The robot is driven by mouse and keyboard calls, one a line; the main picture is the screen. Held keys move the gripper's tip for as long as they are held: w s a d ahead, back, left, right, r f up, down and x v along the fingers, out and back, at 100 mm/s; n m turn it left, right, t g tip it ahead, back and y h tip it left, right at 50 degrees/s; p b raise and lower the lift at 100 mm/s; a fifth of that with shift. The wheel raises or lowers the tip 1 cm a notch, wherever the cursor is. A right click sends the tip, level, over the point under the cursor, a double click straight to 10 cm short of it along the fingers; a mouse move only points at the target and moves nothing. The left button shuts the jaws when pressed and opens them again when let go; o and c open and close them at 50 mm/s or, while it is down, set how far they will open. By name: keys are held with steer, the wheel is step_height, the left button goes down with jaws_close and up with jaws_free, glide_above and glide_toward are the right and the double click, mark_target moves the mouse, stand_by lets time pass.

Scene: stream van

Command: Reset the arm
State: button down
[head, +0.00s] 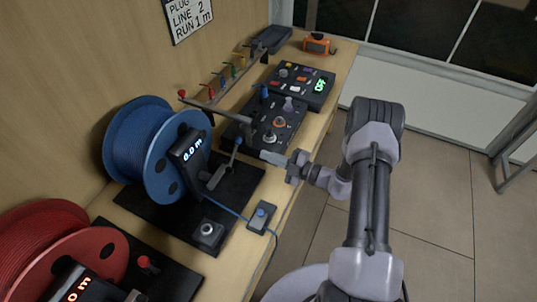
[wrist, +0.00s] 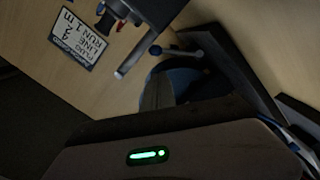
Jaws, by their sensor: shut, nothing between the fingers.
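My arm reaches in from the right in the head view, over the floor beside the bench. My gripper (head: 268,157) is shut and empty at its end, at the bench's front edge beside the black panel with knobs (head: 279,124). In the wrist view a dark rounded housing with a green light fills the bottom; I cannot make out the fingertips there.
The floor (head: 440,200) at right is clear.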

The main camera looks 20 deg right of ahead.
steer(key=s+a+r+n+g+y+b, duration=0.15)
steer(key=s+a+r+n+g, duration=0.25)
steer(key=a+r+n+g, duration=0.65)
steer(key=s+a+r+n+h, duration=0.35)
steer(key=s+r+n, duration=0.55)
steer(key=n, duration=0.6)
steer(key=s+d+r+n+t+h+b, duration=0.1)
steer(key=s+n+h, duration=0.3)
steer(key=s+n, duration=0.4)
steer(key=s+d+r+n+t+h+b, duration=0.1)
steer(key=s+d+r+n+t+h, duration=0.1)
steer(key=s+n, duration=0.6)
step_height(320, 180, up, 2)
steer(key=d+n+h, duration=0.1)
steer(key=n+h, duration=0.1)
steer(key=n, duration=0.4)
steer(key=shift+d+t+b, duration=0.3)
steer(key=shift+t+b, duration=0.05)
steer(key=shift+b, duration=0.05)
steer(key=c, duration=2.1)
jaws_free()
